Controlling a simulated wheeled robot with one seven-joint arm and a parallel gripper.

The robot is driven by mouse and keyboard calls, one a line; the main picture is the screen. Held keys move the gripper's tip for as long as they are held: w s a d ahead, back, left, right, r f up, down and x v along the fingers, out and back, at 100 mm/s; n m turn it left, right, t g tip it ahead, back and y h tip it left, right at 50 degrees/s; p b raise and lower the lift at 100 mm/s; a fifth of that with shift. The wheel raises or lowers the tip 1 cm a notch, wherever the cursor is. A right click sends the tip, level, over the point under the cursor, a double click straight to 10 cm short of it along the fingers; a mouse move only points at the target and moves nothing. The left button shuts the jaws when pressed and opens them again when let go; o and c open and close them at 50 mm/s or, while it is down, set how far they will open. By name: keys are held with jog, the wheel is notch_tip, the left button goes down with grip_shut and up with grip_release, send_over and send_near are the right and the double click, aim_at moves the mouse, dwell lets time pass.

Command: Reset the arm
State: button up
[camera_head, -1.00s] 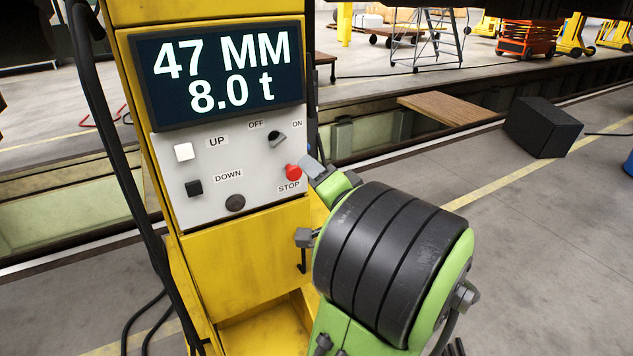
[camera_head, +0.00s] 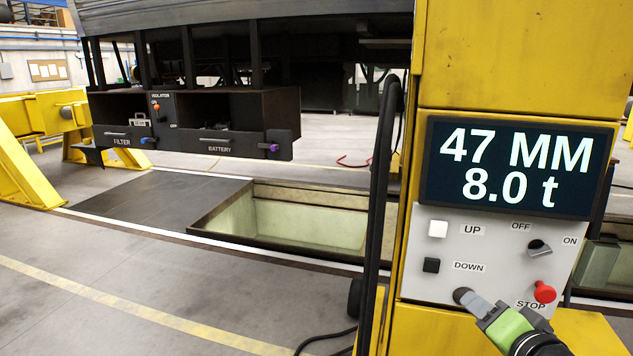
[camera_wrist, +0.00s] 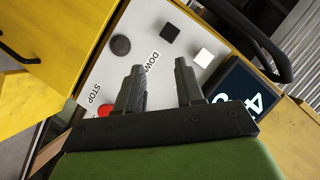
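My gripper (camera_head: 480,303) is at the lower part of the grey control panel (camera_head: 415,280), near the round dark knob (camera_head: 461,295) below the DOWN label. In the wrist view its two fingers (camera_wrist: 157,68) stand apart with nothing between them. That view shows the panel, the knob (camera_wrist: 121,45), the black button (camera_wrist: 170,32), the white button (camera_wrist: 204,58) and part of the red STOP button (camera_wrist: 107,110). I cannot tell whether a fingertip touches the panel. The display (camera_head: 517,166) reads 47 MM and 8.0 t.
The yellow lifting column (camera_head: 515,60) carries the panel, with a black cable (camera_head: 378,200) along its left side. Left of it is a raised railcar underside with FILTER and BATTERY boxes (camera_head: 218,143). An open floor pit (camera_head: 300,220) lies below. The floor at front left is clear.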

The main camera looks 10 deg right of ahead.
jog(key=a+f+n+g+y+p, duration=0.25)
jog(key=a+n+g+y, duration=0.4)
jog(key=a, duration=1.05)
jog(key=s+a+n+g+h, duration=0.1)
jog(key=s+a+n+h, duration=0.1)
jog(key=s, duration=0.4)
jog(key=s+a+n+g+h, duration=0.1)
jog(key=s+a+n, duration=0.1)
jog(key=s, duration=0.4)
jog(key=shift+a+f+n+h+p, duration=0.15)
jog(key=shift+a+n+h+p, duration=0.2)
jog(key=shift+n, duration=0.4)
